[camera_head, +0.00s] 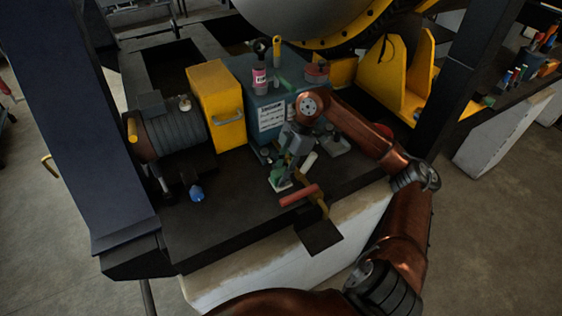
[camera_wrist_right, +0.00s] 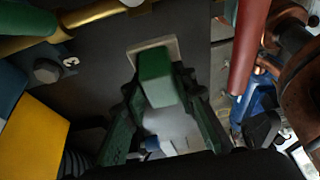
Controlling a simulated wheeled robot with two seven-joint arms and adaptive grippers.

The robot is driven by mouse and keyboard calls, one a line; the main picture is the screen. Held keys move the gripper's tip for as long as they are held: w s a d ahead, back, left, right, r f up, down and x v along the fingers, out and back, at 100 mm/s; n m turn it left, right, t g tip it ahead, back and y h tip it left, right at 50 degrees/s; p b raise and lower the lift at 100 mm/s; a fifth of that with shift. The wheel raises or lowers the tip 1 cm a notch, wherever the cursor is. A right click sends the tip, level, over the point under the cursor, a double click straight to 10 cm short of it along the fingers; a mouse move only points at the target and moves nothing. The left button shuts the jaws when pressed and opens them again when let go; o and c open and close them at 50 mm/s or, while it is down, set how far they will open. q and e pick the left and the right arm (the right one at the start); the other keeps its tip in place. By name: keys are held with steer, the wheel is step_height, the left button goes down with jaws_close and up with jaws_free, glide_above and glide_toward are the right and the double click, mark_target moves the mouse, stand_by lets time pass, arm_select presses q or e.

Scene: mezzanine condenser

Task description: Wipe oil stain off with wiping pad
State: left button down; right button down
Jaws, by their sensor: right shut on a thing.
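My right gripper (camera_head: 281,178) points down over the dark top of the machine base, in front of the teal box. In the right wrist view its green fingers (camera_wrist_right: 158,90) are shut on the green grip of the wiping pad (camera_wrist_right: 157,52), whose pale flat edge shows beyond the grip. In the head view the wiping pad (camera_head: 282,186) is small and partly hidden by the gripper. It is at or close to the dark surface; I cannot tell if it touches. I cannot make out an oil stain. My left gripper is out of view.
A red handle (camera_head: 299,196) and a yellow lever (camera_head: 320,205) lie close right of the pad. A teal box (camera_head: 272,112) and yellow box (camera_head: 218,105) stand behind. A blue item (camera_head: 196,193) lies left. The dark base top (camera_head: 235,212) is clear at the front.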

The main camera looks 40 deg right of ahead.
step_height(320, 180, up, 3)
steer(key=shift+r+p, duration=0.2)
steer(key=shift+p, duration=0.9)
steer(key=shift+r, duration=0.35)
